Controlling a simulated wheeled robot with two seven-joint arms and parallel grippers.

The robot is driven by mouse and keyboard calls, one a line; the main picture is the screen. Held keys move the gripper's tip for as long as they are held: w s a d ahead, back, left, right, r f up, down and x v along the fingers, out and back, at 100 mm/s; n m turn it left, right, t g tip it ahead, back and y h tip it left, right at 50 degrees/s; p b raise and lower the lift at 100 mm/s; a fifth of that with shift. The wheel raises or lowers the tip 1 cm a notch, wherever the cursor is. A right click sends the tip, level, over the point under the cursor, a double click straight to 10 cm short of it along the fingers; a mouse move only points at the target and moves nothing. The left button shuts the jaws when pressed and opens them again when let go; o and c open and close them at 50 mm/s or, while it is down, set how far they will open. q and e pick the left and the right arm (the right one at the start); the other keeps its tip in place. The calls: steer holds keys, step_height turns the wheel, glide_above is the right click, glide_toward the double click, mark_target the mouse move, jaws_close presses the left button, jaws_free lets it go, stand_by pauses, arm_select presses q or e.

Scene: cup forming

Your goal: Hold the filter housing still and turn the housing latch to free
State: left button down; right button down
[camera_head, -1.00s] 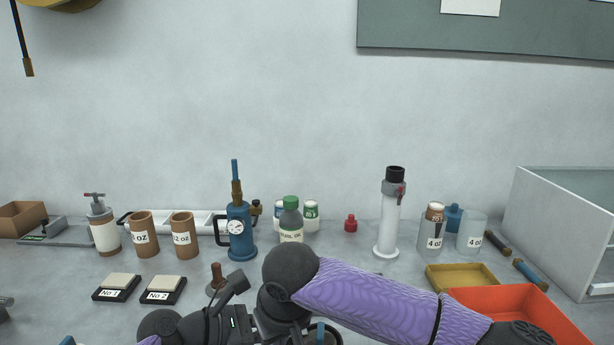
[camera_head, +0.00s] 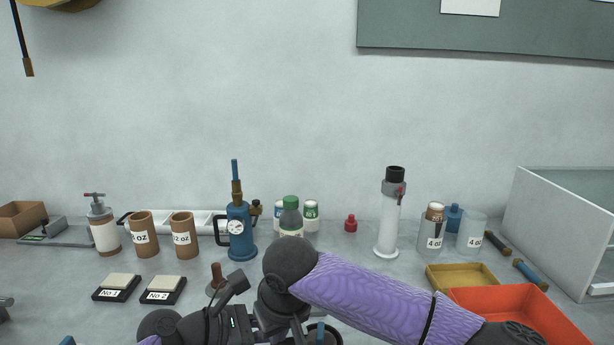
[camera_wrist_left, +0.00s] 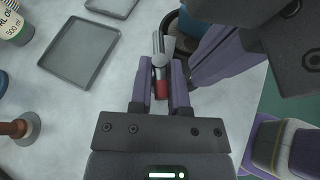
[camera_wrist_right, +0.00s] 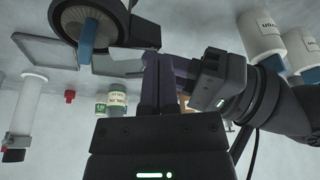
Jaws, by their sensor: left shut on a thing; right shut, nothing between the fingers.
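A round black part (camera_wrist_right: 85,25) with a blue tab (camera_wrist_right: 87,42) shows in the right wrist view; it looks like the filter housing with its latch. In the head view its dark rim (camera_head: 338,337) and blue tab (camera_head: 320,332) show at the bottom edge, partly cut off. My left gripper (camera_wrist_left: 161,68) is shut on a grey piece with a red end (camera_wrist_left: 161,88) beside a dark round rim; whether this piece belongs to the housing is unclear. My right gripper (camera_wrist_right: 163,62) is shut and empty, close to the round part. In the head view my right wrist hides the contact area.
A green-capped bottle (camera_head: 291,215) and a blue gauge pump (camera_head: 240,232) stand behind my right wrist. A white column (camera_head: 388,225), yellow tray (camera_head: 461,276) and orange tray (camera_head: 515,308) are to the right. Two black pads (camera_head: 162,290) lie left. Grey trays (camera_wrist_left: 82,52) lie near my left gripper.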

steer(key=shift+d, duration=0.15)
steer(key=shift+w+d, duration=0.55)
steer(key=shift+d, duration=0.35)
steer(key=shift+w+d, duration=0.1)
stand_by(0.4)
step_height(320, 180, up, 6)
steer(key=shift+s+d, duration=0.35)
stand_by(0.4)
